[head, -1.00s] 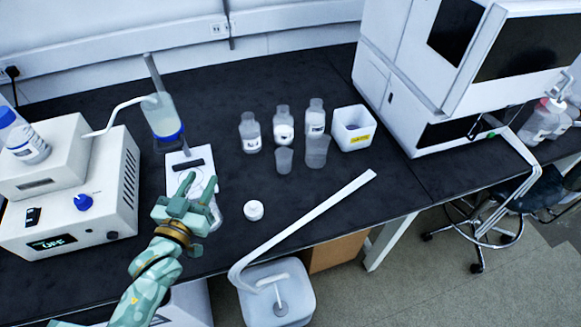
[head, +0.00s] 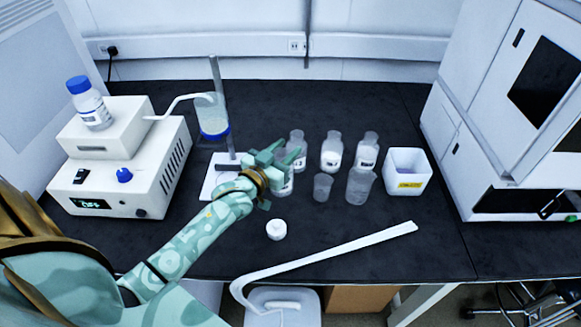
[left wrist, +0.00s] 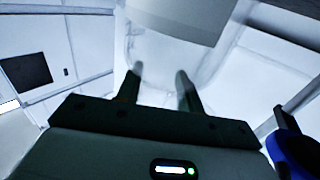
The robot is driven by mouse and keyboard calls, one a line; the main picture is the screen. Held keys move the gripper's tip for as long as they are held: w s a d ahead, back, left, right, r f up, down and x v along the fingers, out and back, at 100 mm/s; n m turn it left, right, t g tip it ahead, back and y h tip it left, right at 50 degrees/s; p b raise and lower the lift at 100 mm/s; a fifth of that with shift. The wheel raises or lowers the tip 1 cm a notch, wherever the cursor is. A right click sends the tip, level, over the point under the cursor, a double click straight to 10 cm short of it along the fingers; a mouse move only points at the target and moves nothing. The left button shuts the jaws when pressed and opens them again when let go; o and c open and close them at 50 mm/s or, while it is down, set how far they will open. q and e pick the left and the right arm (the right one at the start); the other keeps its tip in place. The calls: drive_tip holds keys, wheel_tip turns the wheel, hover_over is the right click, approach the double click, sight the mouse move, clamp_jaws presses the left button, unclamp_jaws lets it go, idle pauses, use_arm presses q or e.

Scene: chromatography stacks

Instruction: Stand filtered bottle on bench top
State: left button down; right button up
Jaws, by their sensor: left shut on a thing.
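My left gripper (head: 283,158) is shut on a clear bottle (head: 286,184), which is partly hidden by the fingers and wrist. The bottle looks about upright, to the right of the stand's white base; I cannot tell whether its bottom touches the black bench top (head: 345,222). In the left wrist view the bottle's see-through wall (left wrist: 160,45) fills the space beyond the fingertips (left wrist: 158,80). An open-looking bottle (head: 297,143) stands just behind the gripper. My right gripper is not in view.
Two labelled bottles (head: 332,152) (head: 367,150) and two beakers (head: 322,188) (head: 360,186) stand to the right. A white bin (head: 408,172) is beyond them. A white cap (head: 276,230) lies in front. The filter unit (head: 212,117) hangs on its stand at left, beside the pump box (head: 130,165).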

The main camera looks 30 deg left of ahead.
use_arm(q)
drive_tip(key=shift+w+a+f+b, duration=0.25)
drive_tip(key=shift+w+f+b, duration=0.2)
drive_tip(key=shift+w+f, duration=0.55)
wheel_tip(320, 180, down, 4)
drive_tip(key=shift+w+a+r+b, duration=0.1)
drive_tip(key=shift+r+b, duration=0.1)
drive_tip(key=shift+b, duration=0.7)
drive_tip(key=shift+f, duration=0.1)
drive_tip(key=c, duration=0.9)
unclamp_jaws()
drive_tip(key=shift+f, duration=0.1)
